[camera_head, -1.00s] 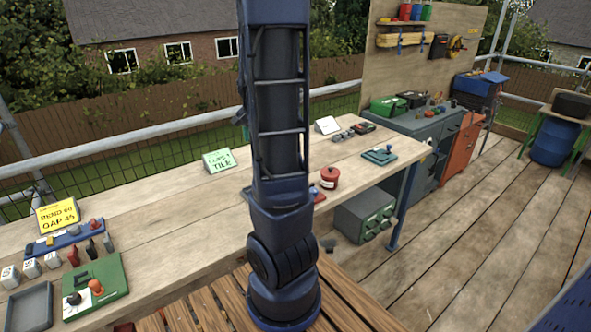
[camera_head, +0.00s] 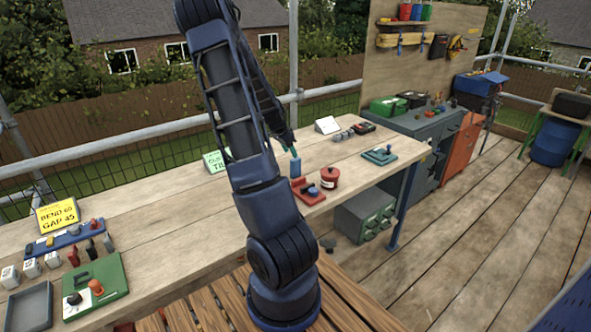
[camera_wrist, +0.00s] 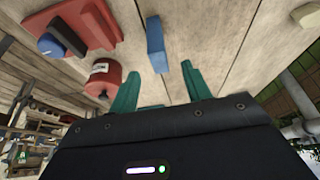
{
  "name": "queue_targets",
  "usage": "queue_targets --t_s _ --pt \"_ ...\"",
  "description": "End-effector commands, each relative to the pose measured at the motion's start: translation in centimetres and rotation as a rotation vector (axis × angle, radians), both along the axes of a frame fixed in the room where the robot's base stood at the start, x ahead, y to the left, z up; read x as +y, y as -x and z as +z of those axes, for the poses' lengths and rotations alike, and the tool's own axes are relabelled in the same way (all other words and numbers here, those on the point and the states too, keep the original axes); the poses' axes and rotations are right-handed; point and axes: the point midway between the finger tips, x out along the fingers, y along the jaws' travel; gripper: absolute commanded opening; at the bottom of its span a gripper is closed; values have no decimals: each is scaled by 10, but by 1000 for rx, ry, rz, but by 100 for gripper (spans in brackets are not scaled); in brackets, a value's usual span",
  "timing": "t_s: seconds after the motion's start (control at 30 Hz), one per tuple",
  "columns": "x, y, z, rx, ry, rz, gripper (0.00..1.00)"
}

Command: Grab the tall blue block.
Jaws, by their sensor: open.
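The tall blue block (camera_head: 295,167) stands upright on the wooden bench, just left of a red pot and behind a red base. In the wrist view the blue block (camera_wrist: 156,44) lies ahead of my open fingers, in line with the gap between them and toward its left side. My gripper (camera_wrist: 160,88) has green fingers, spread apart and empty. In the head view my gripper (camera_head: 293,151) is close above the block, partly hidden behind my arm; its green fingertip shows there. I cannot tell from the head view whether it touches the block.
A red lidded pot (camera_head: 330,178) and a red base with a blue knob (camera_head: 308,194) stand close beside the block. A green plate (camera_head: 379,155) lies further right. A green sign (camera_head: 214,162) stands behind my arm. The bench's left middle is clear.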

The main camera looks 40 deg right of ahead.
Motion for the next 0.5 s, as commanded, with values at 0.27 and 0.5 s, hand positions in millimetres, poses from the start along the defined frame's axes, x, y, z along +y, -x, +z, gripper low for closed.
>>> queue_targets --t_s 0.27,0.5 --pt "-13 1 -32 2 0 -2 48" --pt "-20 0 -49 0 0 0 48"
